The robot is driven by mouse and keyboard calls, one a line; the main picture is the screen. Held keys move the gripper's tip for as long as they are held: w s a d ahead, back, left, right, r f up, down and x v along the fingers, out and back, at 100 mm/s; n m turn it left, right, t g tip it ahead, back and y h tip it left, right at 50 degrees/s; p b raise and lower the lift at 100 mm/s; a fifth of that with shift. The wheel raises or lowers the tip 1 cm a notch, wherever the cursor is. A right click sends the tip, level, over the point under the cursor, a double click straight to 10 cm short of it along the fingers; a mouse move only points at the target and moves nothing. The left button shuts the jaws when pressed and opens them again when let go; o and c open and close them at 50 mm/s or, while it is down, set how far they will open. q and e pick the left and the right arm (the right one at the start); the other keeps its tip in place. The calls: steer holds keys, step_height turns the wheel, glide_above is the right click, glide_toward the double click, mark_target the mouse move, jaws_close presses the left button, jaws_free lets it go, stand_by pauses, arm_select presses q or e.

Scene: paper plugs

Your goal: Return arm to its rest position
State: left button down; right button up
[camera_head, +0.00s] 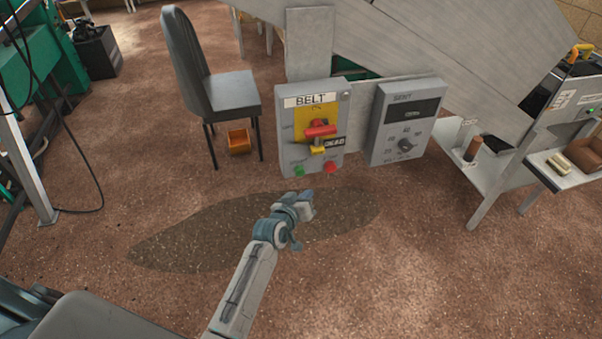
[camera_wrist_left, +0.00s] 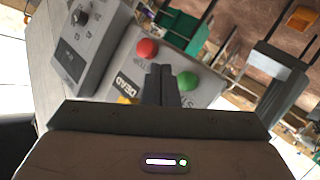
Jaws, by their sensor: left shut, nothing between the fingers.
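My left arm reaches up from the bottom of the head view. Its gripper (camera_head: 306,205) is just below the BELT control box (camera_head: 309,158), apart from it as far as I can tell. In the left wrist view the two fingers (camera_wrist_left: 161,82) are together and empty. They point toward the box face, between a red button (camera_wrist_left: 147,48) and a green button (camera_wrist_left: 187,81). In the head view the box carries a red lever (camera_head: 320,131) on a yellow plate and a tag reading DEAD (camera_head: 334,142). My right gripper is not in view.
A grey dial box (camera_head: 405,125) hangs right of the BELT box under a sloping grey panel (camera_head: 440,45). A dark chair (camera_head: 231,92) stands left, with an orange bin (camera_head: 238,141) beneath it. A side table (camera_head: 565,172) holds small items. The front floor is clear.

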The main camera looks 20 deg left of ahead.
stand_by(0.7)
arm_select(q)
steer(key=s+a+f+m+g+y+b, duration=0.1)
steer(key=s+a+f+g, duration=0.1)
steer(key=s+f, duration=0.75)
steer(key=s+a+f+g+b, duration=0.1)
steer(key=s+f+g, duration=0.25)
steer(key=f, duration=1.05)
steer(key=s+a+f+m+g+y+b, duration=0.1)
steer(key=s+a+f+b, duration=0.1)
steer(key=s+f, duration=0.75)
steer(key=s+a+f+g, duration=0.2)
steer(key=s+f, duration=0.5)
steer(key=s, duration=0.4)
steer(key=s+a+f+m+g+b, duration=0.1)
steer(key=s+a+f+g, duration=0.1)
steer(key=s+f, duration=0.5)
steer(key=s+a+f+m+g+y+b, duration=0.1)
steer(key=s+f, duration=0.6)
steer(key=s, duration=0.8)
steer(key=shift+s+a+g, duration=0.35)
steer(key=shift+a+g, duration=0.5)
steer(key=shift+a, duration=0.3)
steer(key=shift+f, duration=0.1)
